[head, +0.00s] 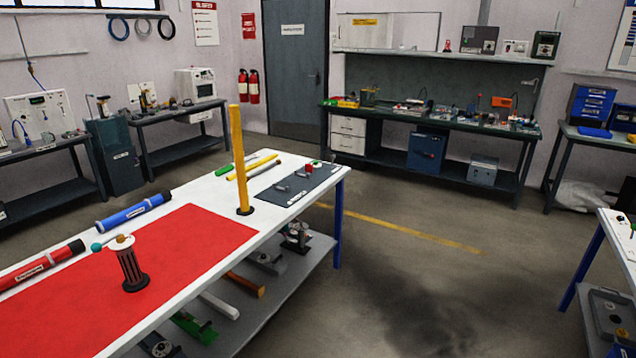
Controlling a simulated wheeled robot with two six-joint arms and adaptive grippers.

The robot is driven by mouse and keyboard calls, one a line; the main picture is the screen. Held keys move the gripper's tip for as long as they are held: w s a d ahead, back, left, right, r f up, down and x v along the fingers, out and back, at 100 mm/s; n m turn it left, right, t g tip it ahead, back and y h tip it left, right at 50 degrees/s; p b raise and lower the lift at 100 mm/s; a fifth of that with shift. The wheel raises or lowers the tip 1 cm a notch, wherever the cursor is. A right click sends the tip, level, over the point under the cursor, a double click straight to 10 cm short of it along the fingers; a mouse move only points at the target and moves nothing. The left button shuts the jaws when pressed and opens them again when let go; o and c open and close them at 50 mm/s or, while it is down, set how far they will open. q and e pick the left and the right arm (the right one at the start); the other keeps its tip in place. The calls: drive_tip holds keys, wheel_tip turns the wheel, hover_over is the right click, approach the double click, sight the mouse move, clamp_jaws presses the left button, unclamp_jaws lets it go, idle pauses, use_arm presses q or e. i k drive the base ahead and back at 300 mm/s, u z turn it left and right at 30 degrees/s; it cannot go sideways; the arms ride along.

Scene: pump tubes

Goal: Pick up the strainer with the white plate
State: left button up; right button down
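A dark slotted cylinder (129,266), which looks like a strainer, stands upright on the red mat (60,304) of the white workbench at the left. It has a dark round foot and a tan top with a small teal ball beside it. Neither of my grippers is in view.
A tall yellow post (239,160) stands on the bench beyond the mat. A dark grey mat (303,182) with small parts and thin green, yellow and grey rods lie near it. The lower shelf (262,308) holds several parts. Open floor (440,270) lies to the right.

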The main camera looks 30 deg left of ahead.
sight(135, 281)
drive_tip(key=u, duration=0.1)
drive_tip(key=i, duration=1.45)
drive_tip(key=u, duration=0.6)
drive_tip(key=i, duration=0.95)
drive_tip(key=u, duration=1.55)
drive_tip(key=i, duration=0.95)
drive_tip(key=u, duration=0.75)
